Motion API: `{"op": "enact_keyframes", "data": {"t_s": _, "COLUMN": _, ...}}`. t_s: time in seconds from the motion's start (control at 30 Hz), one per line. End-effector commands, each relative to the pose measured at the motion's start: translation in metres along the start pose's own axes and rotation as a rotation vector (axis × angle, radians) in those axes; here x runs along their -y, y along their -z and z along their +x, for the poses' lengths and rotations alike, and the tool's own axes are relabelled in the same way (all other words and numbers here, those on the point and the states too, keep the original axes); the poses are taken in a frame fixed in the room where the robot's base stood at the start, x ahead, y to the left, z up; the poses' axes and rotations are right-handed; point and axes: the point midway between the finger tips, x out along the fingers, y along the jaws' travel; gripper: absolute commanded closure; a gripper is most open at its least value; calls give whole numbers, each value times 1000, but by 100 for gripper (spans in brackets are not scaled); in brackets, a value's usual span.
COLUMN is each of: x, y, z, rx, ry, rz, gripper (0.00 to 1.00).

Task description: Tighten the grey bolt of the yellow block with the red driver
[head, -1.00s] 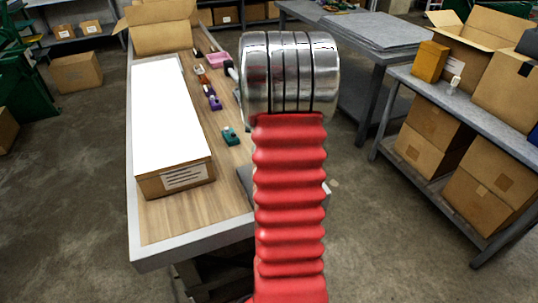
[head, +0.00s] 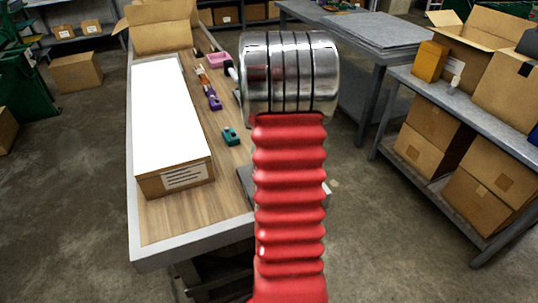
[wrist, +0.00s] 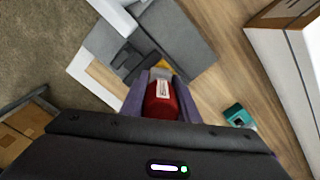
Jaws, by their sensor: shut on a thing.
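In the wrist view my gripper (wrist: 161,88) has its purple fingers shut on the red driver (wrist: 161,102), which has a white label. A small part of the yellow block (wrist: 163,68) shows just past the driver, between the fingertips, by a dark grey fixture (wrist: 135,62). The driver and fingers cover most of the block. The grey bolt and the driver's tip are hidden, so I cannot tell whether they touch. In the head view my own arm hides the gripper, the driver and the block.
A teal piece (head: 230,136) lies on the wooden bench (head: 190,222); it also shows in the wrist view (wrist: 238,115). Purple pieces (head: 212,101) and a pink container (head: 219,59) lie farther back. A long white-topped carton (head: 172,120) fills the bench's left side.

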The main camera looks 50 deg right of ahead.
Motion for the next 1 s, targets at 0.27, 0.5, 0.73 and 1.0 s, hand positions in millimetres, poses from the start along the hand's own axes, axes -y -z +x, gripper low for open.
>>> {"op": "enact_keyframes", "data": {"t_s": 0.27, "x": -1, "y": -1, "z": 1, "rx": 3, "ry": -3, "rz": 148, "gripper": 94}}
{"op": "enact_keyframes", "data": {"t_s": 0.5, "x": -1, "y": -1, "z": 1, "rx": 3, "ry": -3, "rz": 293, "gripper": 94}}
{"op": "enact_keyframes", "data": {"t_s": 0.73, "x": -1, "y": -1, "z": 1, "rx": 3, "ry": -3, "rz": 298, "gripper": 94}}
{"op": "enact_keyframes", "data": {"t_s": 1.0, "x": -1, "y": -1, "z": 1, "rx": 3, "ry": -3, "rz": 394, "gripper": 94}}
